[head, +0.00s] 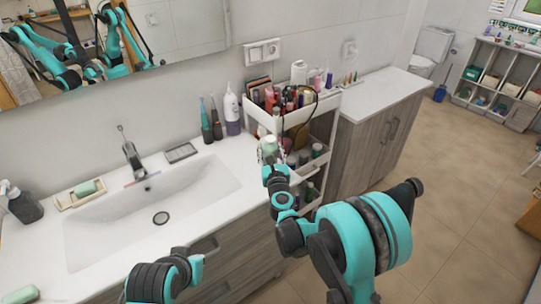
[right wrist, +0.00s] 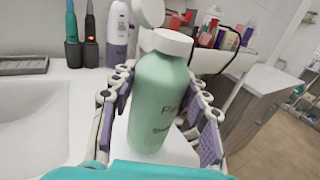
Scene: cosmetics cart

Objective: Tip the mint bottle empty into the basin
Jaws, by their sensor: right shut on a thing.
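The mint bottle (right wrist: 158,105), pale green with a white cap-like top, stands close to upright between the fingers of my right gripper (right wrist: 155,120) in the right wrist view. The fingers are shut on it. In the head view my right gripper (head: 270,158) holds the mint bottle (head: 268,146) in front of the cosmetics cart, right of the basin. The basin (head: 190,195) is a white sink with a dark drain and a chrome tap (head: 131,155). Part of my left arm shows at the bottom of the head view, but its gripper fingers cannot be made out.
The white cosmetics cart (head: 336,103) holds many bottles and stands right of the counter. Electric toothbrushes (head: 211,120) and a white-purple device (head: 232,112) stand at the counter's back. A soap dish (head: 80,196) and dark dispenser (head: 24,205) are at left. The basin's inside is clear.

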